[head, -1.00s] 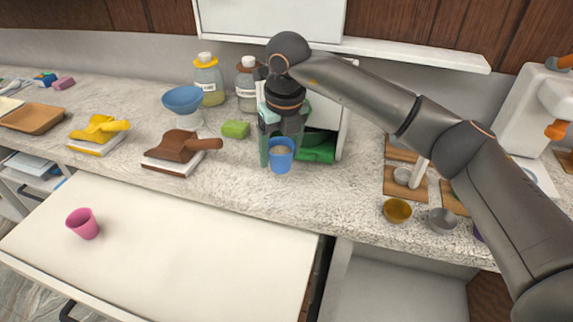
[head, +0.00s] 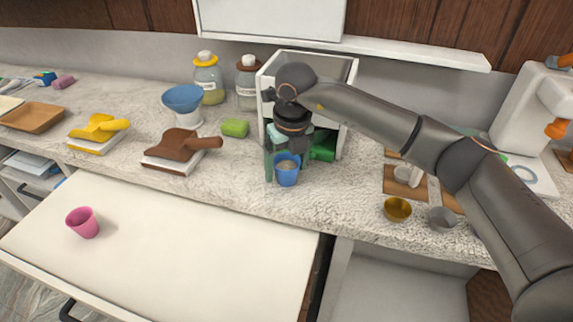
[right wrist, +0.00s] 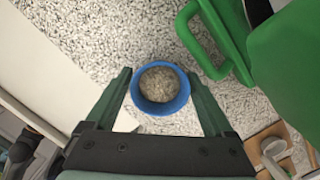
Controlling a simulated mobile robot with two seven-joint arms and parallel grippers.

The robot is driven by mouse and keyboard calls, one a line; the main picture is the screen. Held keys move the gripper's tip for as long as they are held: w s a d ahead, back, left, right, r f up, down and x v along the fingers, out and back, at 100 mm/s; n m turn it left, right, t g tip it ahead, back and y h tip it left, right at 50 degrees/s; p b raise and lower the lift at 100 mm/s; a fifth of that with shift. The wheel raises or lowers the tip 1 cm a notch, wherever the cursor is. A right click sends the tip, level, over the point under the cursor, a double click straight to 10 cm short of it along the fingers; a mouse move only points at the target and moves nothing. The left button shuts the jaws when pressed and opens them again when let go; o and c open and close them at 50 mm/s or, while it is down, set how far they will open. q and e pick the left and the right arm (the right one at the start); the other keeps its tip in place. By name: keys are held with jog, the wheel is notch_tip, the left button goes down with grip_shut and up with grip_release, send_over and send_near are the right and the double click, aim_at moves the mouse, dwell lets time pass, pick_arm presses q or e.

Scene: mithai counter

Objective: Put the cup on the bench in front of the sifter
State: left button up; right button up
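A blue cup (head: 287,176) with pale grainy contents is at the front of the open white box, over the speckled bench (head: 235,180). It also shows in the right wrist view (right wrist: 161,104), between the two green fingers. My right gripper (head: 284,163) is shut on this cup and holds it upright; I cannot tell whether its base touches the bench. No thing is clearly identifiable as the sifter; a blue bowl on a white stand (head: 183,100) is at the back left. A pink cup (head: 83,222) stands on the white pulled-out surface. My left gripper is out of view.
A brown scoop (head: 178,145) and a green block (head: 235,128) lie to the left. Small metal bowls (head: 397,209) stand right.

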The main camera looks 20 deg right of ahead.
aim_at(290, 185)
jog(key=shift+o, duration=0.8)
jog(key=shift+r, duration=0.3)
notch_tip(290, 185, up, 12)
jog(key=s, duration=0.1)
jog(key=shift+s+d+f, duration=0.15)
jog(key=shift+s+f, duration=0.05)
jog(key=shift+s, duration=0.2)
